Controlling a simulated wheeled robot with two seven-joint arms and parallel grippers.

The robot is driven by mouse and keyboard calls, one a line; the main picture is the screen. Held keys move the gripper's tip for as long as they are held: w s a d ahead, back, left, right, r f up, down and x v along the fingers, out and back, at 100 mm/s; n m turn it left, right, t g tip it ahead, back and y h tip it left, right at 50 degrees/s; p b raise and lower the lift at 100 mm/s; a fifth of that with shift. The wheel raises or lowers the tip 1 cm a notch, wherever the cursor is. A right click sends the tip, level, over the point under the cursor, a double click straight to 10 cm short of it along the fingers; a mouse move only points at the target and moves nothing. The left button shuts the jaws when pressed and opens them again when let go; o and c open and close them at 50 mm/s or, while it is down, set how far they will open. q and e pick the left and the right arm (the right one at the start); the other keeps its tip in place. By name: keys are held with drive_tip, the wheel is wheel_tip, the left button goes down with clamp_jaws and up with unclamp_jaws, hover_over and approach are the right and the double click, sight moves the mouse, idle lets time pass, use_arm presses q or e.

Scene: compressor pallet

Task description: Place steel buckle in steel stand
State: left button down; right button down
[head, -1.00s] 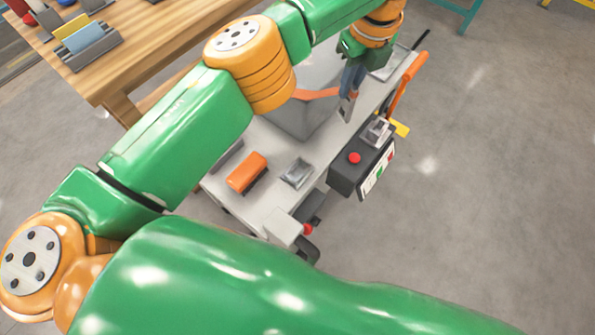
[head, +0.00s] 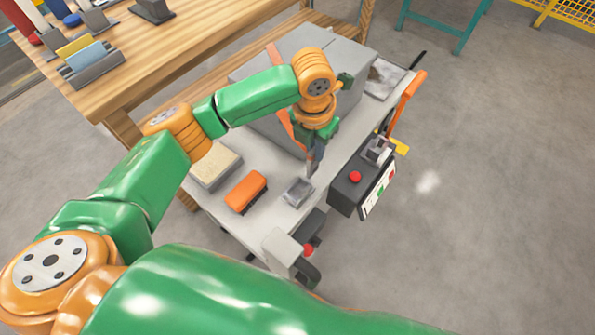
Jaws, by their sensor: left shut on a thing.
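My left gripper (head: 314,152) points down over the cart top, shut on a small grey metal piece, which looks like the steel buckle (head: 311,168); the fingers largely hide it. Just below and left of the fingertips is a small shallow steel holder (head: 296,193) on the cart. Another small steel piece (head: 377,150) sits on the dark control box to the right. I cannot tell for sure which of these two is the steel stand, nor whether the fingertips touch the nearer one. My right gripper is out of view.
The grey cart (head: 262,218) carries an orange brush (head: 246,192), a beige-topped block (head: 215,167) and a large grey box (head: 345,58) with an orange strap. The control box (head: 348,192) has a red button. A wooden workbench (head: 150,62) stands at the left. The floor at right is clear.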

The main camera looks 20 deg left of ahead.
use_arm(q)
drive_tip(key=shift+s+a+f, duration=0.45)
drive_tip(key=shift+a+f, duration=0.05)
drive_tip(key=shift+f, duration=0.85)
drive_tip(key=shift+s+a+f, duration=0.4)
drive_tip(key=shift+a+f, duration=0.05)
drive_tip(key=shift+f, duration=0.85)
drive_tip(key=shift+s+a+f, duration=0.45)
drive_tip(key=shift+a+f, duration=0.05)
drive_tip(key=shift+f, duration=0.85)
drive_tip(key=shift+f, duration=0.1)
drive_tip(key=c, duration=0.9)
unclamp_jaws()
wheel_tip(320, 180, up, 12)
drive_tip(key=s+p, duration=0.1)
drive_tip(key=p, duration=0.1)
drive_tip(key=shift+s+a, duration=0.2)
drive_tip(key=shift+a, duration=0.05)
